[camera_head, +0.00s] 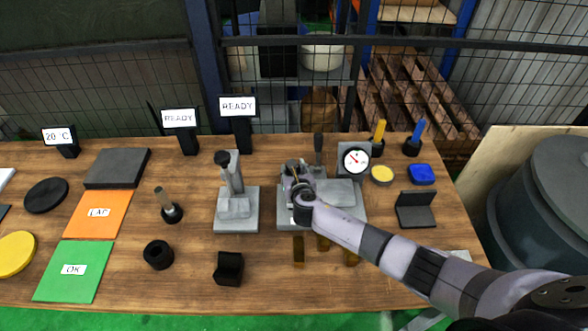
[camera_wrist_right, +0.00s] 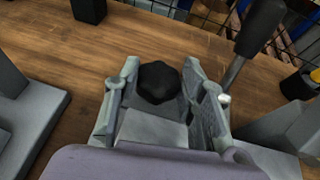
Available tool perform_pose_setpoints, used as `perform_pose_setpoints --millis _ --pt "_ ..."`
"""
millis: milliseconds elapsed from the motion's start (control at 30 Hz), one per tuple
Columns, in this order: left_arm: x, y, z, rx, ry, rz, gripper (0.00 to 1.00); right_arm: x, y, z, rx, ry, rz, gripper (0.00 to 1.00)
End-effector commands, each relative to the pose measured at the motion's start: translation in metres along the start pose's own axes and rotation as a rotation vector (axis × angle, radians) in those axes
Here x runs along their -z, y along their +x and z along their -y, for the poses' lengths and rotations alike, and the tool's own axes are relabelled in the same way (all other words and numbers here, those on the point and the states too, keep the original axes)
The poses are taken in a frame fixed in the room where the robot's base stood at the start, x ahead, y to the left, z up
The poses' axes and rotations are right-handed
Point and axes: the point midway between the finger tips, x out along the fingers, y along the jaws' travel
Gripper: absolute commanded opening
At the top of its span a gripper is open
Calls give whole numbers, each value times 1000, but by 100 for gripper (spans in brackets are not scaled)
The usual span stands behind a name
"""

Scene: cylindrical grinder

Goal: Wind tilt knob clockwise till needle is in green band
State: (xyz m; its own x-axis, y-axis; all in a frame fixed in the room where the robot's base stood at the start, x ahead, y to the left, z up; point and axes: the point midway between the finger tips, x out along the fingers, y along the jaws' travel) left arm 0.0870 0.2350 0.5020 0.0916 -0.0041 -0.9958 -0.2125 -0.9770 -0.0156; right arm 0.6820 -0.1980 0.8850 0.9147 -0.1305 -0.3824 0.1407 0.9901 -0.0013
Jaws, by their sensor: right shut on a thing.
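The tilt knob (camera_wrist_right: 158,82) is a dark faceted knob between the two fingers of my right gripper (camera_wrist_right: 157,90) in the right wrist view. The gripper is shut on it. In the head view my right gripper (camera_head: 297,182) is over the left part of the grey grinder fixture (camera_head: 345,194), and arm and gripper hide the knob there. The round dial gauge (camera_head: 356,160) has a white face and stands at the fixture's back right. Red marks show on its face, but the needle's place against a green band is too small to tell. My left gripper is not in view.
A dark-handled lever (camera_head: 318,148) rises behind the fixture, near the right fingers in the wrist view. A second grey stand (camera_head: 237,208) is to the left. Yellow and blue handled tools (camera_head: 414,138) stand at the back right. Small brass blocks (camera_head: 298,251) lie in front.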

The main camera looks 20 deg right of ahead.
Motion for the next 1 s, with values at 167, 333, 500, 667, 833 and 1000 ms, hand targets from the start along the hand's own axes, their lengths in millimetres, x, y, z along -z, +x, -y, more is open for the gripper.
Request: perform_pose_setpoints --millis 167,333,500,667,833,1000 --pt "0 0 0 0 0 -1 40 1 0 0 -2 2 -1 9" --pt "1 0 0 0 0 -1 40 0 0 0 -3 1 -1 48" --pt "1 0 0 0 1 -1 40 0 0 0 -3 0 -1 58" --pt "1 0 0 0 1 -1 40 0 0 0 -3 0 -1 58" --pt "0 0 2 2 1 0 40 0 -2 0 -3 0 0 58" --pt "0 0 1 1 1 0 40 1 -17 0 -4 0 0 58"
